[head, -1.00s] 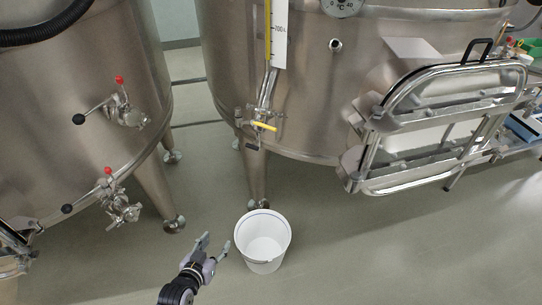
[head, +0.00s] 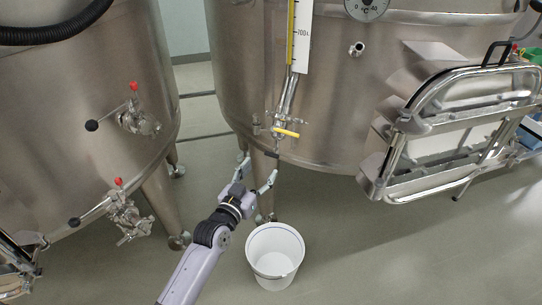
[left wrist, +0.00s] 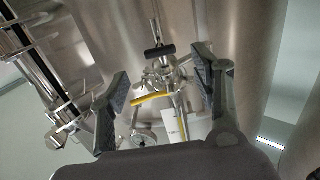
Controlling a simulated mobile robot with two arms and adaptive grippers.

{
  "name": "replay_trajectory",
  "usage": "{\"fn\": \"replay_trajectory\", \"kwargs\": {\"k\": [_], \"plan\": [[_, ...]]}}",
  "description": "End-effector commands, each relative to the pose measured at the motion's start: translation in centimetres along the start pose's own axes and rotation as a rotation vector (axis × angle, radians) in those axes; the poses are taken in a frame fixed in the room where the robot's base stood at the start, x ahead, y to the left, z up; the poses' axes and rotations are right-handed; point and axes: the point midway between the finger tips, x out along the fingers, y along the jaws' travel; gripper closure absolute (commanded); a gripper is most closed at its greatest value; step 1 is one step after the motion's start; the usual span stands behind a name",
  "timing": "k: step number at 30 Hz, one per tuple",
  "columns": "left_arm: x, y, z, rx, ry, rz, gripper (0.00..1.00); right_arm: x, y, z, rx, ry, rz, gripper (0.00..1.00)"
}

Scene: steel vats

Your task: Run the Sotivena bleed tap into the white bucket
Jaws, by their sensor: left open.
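Low on the right-hand vat (head: 240,90), under the level gauge, is a small tap fitting with a yellow lever (head: 286,133) and a black handle (head: 271,154) below it. No Sotivena name is legible. In the left wrist view the black handle (left wrist: 160,50) and yellow lever (left wrist: 152,97) appear between the fingers. My left gripper (head: 258,172) is open and empty, just below the fitting, not visibly touching it; its spread fingers show in the wrist view (left wrist: 161,82). The white bucket (head: 275,240) stands upright on the floor, with no contents visible. My right gripper is out of view.
Another vat (head: 70,110) at the left has two red-knobbed, black-handled valves (head: 134,118). A steel hatch door (head: 455,125) stands out from the right-hand vat. A vat leg (head: 265,200) is behind my gripper. Open floor (head: 390,260) lies right of the bucket.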

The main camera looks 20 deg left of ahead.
Motion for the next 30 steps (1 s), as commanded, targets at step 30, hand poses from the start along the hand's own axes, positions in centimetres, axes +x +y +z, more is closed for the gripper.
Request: {"fn": "replay_trajectory", "kwargs": {"k": [30], "plan": [[7.9,0.0,0.1,0.0,-0.001,0.0,0.54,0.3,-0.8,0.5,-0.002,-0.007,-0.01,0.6]]}}
